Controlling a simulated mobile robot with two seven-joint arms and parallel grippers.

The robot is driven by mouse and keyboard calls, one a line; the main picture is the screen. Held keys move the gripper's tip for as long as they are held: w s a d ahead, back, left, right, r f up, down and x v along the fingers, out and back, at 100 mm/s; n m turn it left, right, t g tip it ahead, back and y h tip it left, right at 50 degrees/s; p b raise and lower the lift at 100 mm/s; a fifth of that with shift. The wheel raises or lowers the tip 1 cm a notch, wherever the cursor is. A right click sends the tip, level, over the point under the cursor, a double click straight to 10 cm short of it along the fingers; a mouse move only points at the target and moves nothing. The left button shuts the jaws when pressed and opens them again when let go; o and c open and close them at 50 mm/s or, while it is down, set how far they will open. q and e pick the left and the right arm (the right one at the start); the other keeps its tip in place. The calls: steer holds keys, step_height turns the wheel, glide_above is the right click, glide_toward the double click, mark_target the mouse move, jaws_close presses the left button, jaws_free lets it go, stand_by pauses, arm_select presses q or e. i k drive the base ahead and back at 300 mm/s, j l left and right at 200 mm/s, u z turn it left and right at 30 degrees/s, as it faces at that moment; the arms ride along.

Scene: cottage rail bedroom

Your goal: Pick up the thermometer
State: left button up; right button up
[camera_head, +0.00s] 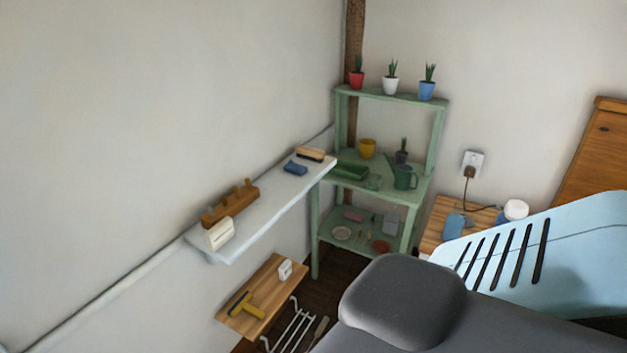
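I cannot tell for sure which thing is the thermometer. A small white upright device (220,233) stands at the near end of the white wall shelf (232,246). A smaller white device (285,270) with a darker face stands on the wooden wall board (240,324) below. Both are too small to read. Neither of my grippers is in view, and nothing is seen touching either device.
A wooden peg rack (231,204), a blue item (295,168) and a brush (311,155) share the white shelf. A green plant stand (429,185) fills the corner. A wooden bedside surface (436,225) is partly hidden.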

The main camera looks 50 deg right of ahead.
mark_target(285, 269)
steer(key=z, duration=1.35)
steer(key=i+l+u, duration=0.1)
steer(key=l, duration=0.25)
steer(key=i+l+u, duration=0.1)
steer(key=i+l, duration=0.2)
steer(key=i+l+u, duration=0.1)
steer(key=l, duration=0.3)
steer(key=i+l+u, duration=0.1)
steer(key=i+l, duration=0.15)
steer(key=i+l+u, duration=0.1)
steer(key=l, duration=0.4)
steer(key=i+l, duration=0.2)
steer(key=l, duration=0.2)
steer(key=u, duration=0.05)
